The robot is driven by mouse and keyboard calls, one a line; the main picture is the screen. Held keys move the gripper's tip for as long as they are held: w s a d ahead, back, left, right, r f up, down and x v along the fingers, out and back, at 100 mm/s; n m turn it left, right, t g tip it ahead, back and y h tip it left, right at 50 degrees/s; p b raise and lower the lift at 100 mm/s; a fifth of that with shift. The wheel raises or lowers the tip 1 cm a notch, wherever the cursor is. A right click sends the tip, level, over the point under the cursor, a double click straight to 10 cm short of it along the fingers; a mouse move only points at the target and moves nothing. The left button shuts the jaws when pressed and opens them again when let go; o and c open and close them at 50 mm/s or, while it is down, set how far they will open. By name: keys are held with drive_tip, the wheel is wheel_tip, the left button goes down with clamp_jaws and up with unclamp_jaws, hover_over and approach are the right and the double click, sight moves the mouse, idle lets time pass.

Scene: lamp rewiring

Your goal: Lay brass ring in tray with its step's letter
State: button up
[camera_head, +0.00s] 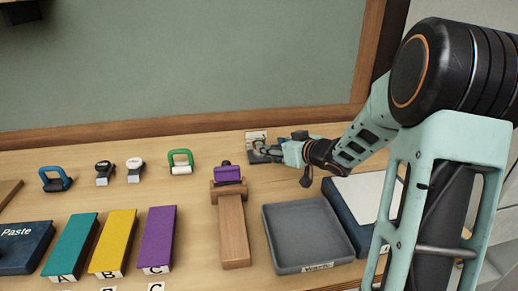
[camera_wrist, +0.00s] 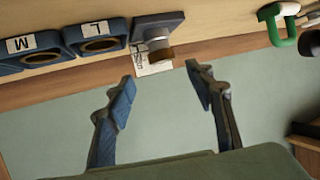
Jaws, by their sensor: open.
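I cannot make out a brass ring for certain. In the wrist view a dark square base (camera_wrist: 150,22) carries a grey post with a brown end (camera_wrist: 160,54), beside a small white label (camera_wrist: 150,67). My gripper (camera_wrist: 165,85) is open and empty, its fingertips apart on either side of that post. In the head view my gripper (camera_head: 276,149) is at the back of the bench, by a white card (camera_head: 256,138). Slanted teal (camera_head: 72,243), yellow (camera_head: 113,240) and purple (camera_head: 158,236) pieces bear the letters A, B and C. A grey tray (camera_head: 272,232) is empty.
Blue blocks marked M (camera_wrist: 25,61) and L (camera_wrist: 95,47) have round openings. A wooden stand (camera_head: 233,232) holds a purple-topped item (camera_head: 228,173). Green (camera_head: 180,160) and blue (camera_head: 55,180) shackle-like pieces stand along the back. My arm covers part of a pale-topped pad (camera_head: 358,195).

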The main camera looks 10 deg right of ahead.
drive_tip(key=shift+b+x, duration=0.65)
drive_tip(key=shift+x, duration=2.5)
drive_tip(key=shift+s+a, duration=0.1)
drive_tip(key=shift+a, duration=0.1)
drive_tip(key=shift+c, duration=0.5)
drive_tip(key=c, duration=1)
